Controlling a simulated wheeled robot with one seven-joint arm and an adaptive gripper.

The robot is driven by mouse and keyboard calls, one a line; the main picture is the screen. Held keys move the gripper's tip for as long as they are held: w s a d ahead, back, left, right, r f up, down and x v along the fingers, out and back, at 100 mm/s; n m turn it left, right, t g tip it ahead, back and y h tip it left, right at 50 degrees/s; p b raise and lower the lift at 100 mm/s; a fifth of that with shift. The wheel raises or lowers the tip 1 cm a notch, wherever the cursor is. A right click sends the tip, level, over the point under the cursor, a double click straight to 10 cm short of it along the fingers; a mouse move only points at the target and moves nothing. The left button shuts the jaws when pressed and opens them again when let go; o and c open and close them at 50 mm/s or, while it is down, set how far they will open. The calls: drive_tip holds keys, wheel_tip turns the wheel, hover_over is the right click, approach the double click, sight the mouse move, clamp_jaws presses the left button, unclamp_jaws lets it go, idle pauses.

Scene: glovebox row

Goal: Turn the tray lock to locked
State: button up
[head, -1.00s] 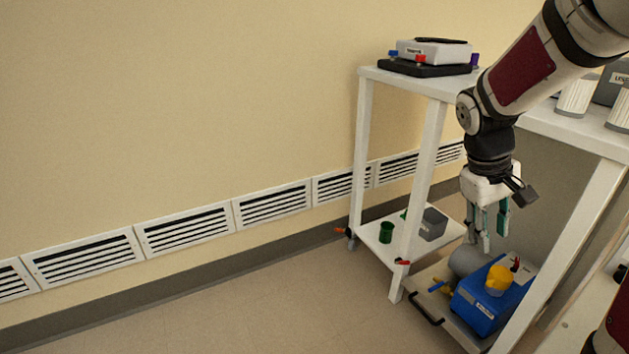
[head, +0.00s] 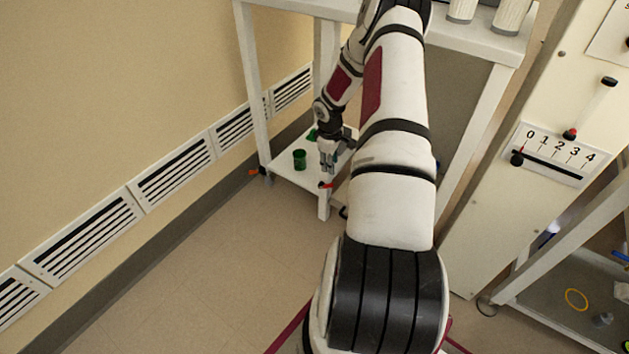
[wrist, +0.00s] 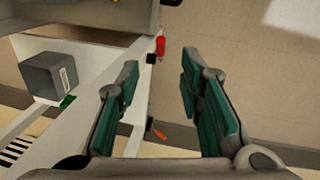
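A small red lever (head: 326,185) sits at the near corner of the low white shelf, by its leg. It also shows in the wrist view (wrist: 160,46), just beyond the gap between my fingertips. A second, orange lever (head: 253,172) sits at the shelf's left corner and shows lower in the wrist view (wrist: 157,134). I cannot tell which lever is the tray lock, nor read any locked mark. My gripper (wrist: 160,66) is open with nothing between its green-padded fingers. In the head view my gripper (head: 328,165) hangs close above the red lever, seemingly apart from it.
A grey box (wrist: 55,76) is left of my fingers in the wrist view. White legs (head: 252,90) frame the shelf. A panel numbered 0 to 4 (head: 555,155) stands right. Floor in front is clear.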

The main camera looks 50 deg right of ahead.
sight(331, 185)
drive_tip(key=f+b, duration=0.1)
drive_tip(key=f, duration=0.3)
drive_tip(key=d+f+b, duration=0.1)
drive_tip(key=f+b, duration=0.1)
drive_tip(key=f, duration=0.3)
drive_tip(key=d+f+b, duration=0.1)
drive_tip(key=f+b, duration=0.1)
drive_tip(key=f, duration=0.3)
drive_tip(key=shift+w, duration=0.35)
drive_tip(key=shift+c, duration=0.3)
clamp_jaws()
